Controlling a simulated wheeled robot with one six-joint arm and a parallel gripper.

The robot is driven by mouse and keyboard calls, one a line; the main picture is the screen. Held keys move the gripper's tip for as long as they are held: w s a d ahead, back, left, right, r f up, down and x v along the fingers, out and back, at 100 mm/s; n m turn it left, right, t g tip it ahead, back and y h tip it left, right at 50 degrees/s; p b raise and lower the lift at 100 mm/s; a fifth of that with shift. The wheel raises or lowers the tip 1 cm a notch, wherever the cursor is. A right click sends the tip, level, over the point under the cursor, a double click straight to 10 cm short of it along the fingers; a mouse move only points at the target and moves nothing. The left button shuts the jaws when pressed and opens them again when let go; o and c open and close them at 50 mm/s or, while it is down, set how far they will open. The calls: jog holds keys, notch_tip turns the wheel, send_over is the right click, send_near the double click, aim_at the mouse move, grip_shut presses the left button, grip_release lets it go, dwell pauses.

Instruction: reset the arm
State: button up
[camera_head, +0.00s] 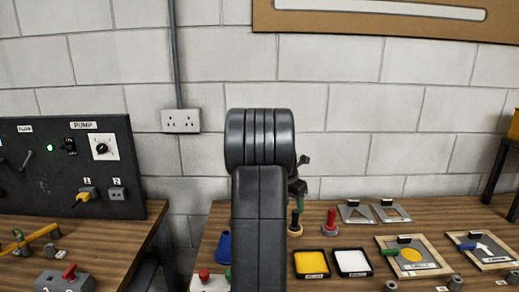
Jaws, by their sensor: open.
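My dark grey arm stands upright in the middle of the view, in front of the bench and wall. My gripper (299,175) shows partly, just right of the arm's upper joint. It is open and I see nothing held in it. It is above the back part of the right bench, apart from the bench items. The rest of it is hidden behind my arm.
A pump panel (68,160) stands on the left bench. A gap separates the benches. A wall socket (181,120) is behind.

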aim_at(295, 211)
jog(key=x, duration=0.5)
jog(key=shift+d+f, duration=0.1)
jog(key=shift+f, duration=0.1)
jog(key=shift+w+r, duration=0.2)
jog(key=shift+s+r, duration=0.1)
jog(key=shift+r, duration=1.5)
jog(key=shift+f, duration=0.15)
